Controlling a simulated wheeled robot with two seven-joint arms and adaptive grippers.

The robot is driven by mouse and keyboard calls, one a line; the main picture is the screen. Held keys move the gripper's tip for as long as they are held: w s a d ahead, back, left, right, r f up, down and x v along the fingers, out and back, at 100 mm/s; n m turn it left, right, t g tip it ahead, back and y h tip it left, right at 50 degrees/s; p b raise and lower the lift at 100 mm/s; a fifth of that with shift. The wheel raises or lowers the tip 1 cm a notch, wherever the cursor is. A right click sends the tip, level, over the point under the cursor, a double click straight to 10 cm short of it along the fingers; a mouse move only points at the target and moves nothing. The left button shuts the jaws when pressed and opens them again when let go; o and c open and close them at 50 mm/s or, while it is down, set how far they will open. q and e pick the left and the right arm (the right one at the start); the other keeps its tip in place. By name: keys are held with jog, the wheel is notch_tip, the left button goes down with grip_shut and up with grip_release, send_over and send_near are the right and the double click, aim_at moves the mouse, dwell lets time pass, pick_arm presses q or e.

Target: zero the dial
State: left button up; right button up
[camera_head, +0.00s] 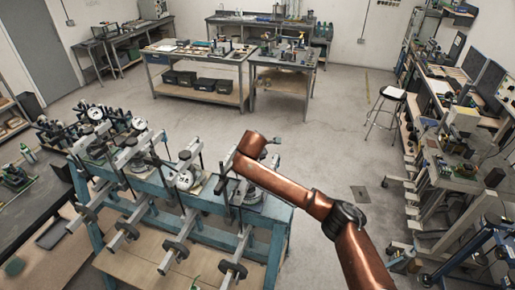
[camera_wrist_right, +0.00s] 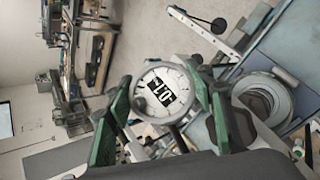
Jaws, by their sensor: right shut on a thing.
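The display shows rotated digits that look like 0.1. My right gripper (camera_wrist_right: 157,78) has its green fingers on either side of the dial, shut on it. In the head view my copper right arm reaches over the right end of the blue bench (camera_head: 284,214) and hides this dial and the fingers. My left gripper is not in view.
Other white gauges stand along the bench, one in the middle (camera_head: 185,180). Lever bars with dark weights (camera_head: 232,270) stick out at the front. A round grey ring (camera_wrist_right: 264,99) sits close beside the dial. The floor right of the bench is open.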

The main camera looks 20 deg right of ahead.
jog(key=o, duration=1.2)
jog(key=v, duration=1.2)
jog(key=shift+d, duration=0.1)
